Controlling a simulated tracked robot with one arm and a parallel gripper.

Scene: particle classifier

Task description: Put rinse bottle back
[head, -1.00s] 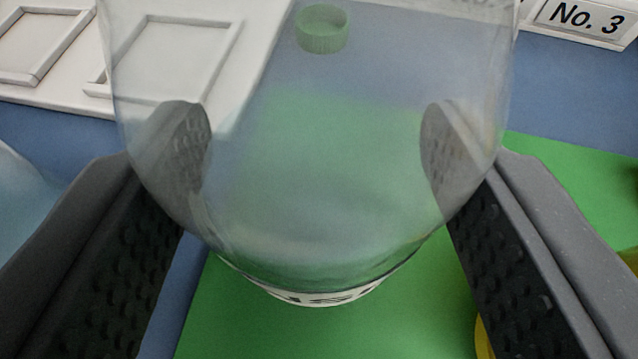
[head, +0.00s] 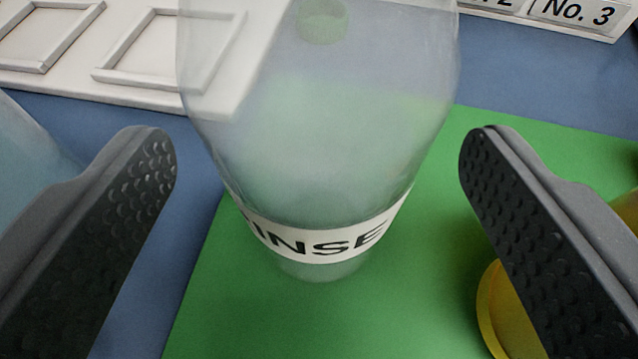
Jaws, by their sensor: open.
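The rinse bottle (head: 300,165) is clear and see-through, with a white band lettered "RINSE" low on its body. It stands on the green mat (head: 240,310), close to the mat's left edge; its top is cut off by the frame. My gripper (head: 318,150) is open, one finger to each side of the bottle, with a visible gap on both sides. Through the bottle a green ring-shaped cap (head: 322,20) shows faintly.
A yellow round object (head: 505,310) lies partly behind my right finger. A translucent bluish object (head: 25,180) is at the left edge. A white frame panel (head: 130,95) and a "No. 3" label (head: 578,12) are at the back, on a blue surface (head: 560,75).

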